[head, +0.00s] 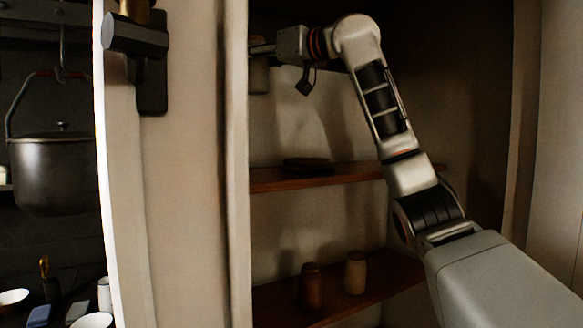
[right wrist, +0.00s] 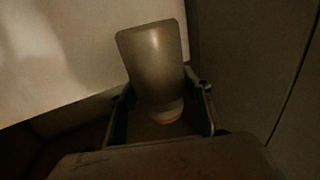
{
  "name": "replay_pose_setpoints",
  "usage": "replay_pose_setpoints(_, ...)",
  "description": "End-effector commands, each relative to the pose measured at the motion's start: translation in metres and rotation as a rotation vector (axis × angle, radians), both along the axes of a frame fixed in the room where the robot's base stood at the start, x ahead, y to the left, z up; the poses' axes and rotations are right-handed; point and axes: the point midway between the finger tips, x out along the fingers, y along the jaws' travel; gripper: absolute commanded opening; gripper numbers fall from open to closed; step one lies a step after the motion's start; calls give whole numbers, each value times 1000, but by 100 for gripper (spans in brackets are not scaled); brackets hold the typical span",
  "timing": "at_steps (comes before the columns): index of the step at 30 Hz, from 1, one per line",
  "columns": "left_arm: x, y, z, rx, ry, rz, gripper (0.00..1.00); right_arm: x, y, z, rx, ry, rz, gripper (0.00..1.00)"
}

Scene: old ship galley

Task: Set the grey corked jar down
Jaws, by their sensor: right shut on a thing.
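My right gripper (head: 264,49) is raised inside the cupboard, at its left side near the upright post. It is shut on the grey corked jar (head: 259,76), which hangs beneath it, partly hidden by the post. In the right wrist view the jar (right wrist: 152,60) sits between the two fingers (right wrist: 165,103), its grey body pointing away. Its pale neck and orange-brown cork lie toward the palm. My left gripper is not in view.
The middle shelf (head: 345,176) carries a dark flat dish (head: 307,164). The lower shelf (head: 385,275) holds a brown jar (head: 311,287) and a tan jar (head: 355,272). A wall fixture (head: 137,40) and a hanging pot (head: 55,170) are left of the cupboard.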

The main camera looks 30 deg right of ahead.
Motion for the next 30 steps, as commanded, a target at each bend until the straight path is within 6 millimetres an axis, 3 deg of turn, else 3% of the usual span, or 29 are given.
replay_pose_setpoints(5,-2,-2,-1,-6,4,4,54,0,-1,-26,-2,-1,-1,9)
replay_pose_setpoints(21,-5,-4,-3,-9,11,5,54,-1,-1,-143,0,0,0,9)
replay_pose_setpoints(30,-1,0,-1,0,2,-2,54,-1,-1,-166,2,-2,0,9)
